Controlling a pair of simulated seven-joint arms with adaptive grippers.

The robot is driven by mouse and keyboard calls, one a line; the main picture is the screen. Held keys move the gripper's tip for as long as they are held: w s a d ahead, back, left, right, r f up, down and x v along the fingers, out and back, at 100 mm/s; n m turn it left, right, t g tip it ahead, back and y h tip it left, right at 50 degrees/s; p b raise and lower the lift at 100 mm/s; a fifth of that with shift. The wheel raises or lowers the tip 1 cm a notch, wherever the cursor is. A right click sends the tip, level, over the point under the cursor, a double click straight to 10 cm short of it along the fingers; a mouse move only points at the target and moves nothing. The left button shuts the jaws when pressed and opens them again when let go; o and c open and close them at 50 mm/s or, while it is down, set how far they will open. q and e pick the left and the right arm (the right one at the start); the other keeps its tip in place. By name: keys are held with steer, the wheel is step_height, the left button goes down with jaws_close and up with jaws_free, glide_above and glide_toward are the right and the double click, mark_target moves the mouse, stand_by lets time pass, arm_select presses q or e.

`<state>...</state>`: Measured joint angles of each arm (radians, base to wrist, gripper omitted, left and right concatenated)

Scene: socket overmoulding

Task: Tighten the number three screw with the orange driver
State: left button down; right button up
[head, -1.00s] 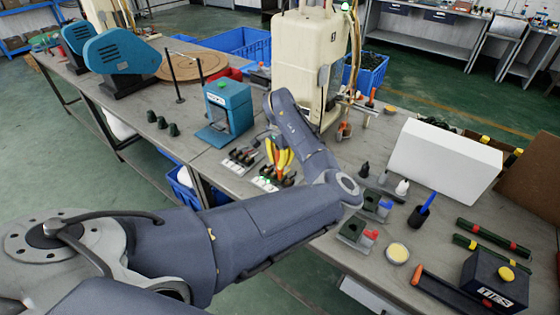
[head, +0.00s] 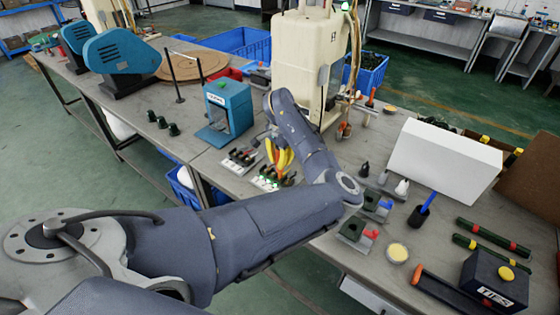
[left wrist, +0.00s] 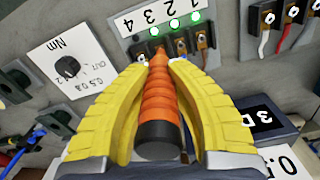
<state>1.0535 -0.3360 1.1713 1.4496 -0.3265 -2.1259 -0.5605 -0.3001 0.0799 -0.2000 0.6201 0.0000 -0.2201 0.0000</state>
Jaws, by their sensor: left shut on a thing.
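My left gripper (left wrist: 165,75), with yellow ribbed fingers, is shut on the orange driver (left wrist: 162,95). Its dark butt end faces the wrist camera, and the shaft points at a dark terminal block (left wrist: 140,54). The driver's tip is at the terminal below the number 3 on the white label (left wrist: 145,15); whether it sits in the screw is hidden. Green lights (left wrist: 173,22) glow between the label and the terminals. In the head view my left gripper (head: 280,160) is over the block at the bench's front edge. My right gripper is not in view.
A dial (left wrist: 68,66) marked Nm is beside the block. Red and white wires (left wrist: 265,38) enter another block at upper right. In the head view a blue press (head: 228,108) stands behind left, a cream machine (head: 312,60) behind, and a white box (head: 443,160) at right.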

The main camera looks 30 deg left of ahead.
arm_select(q)
steer(key=shift+r, duration=2.55)
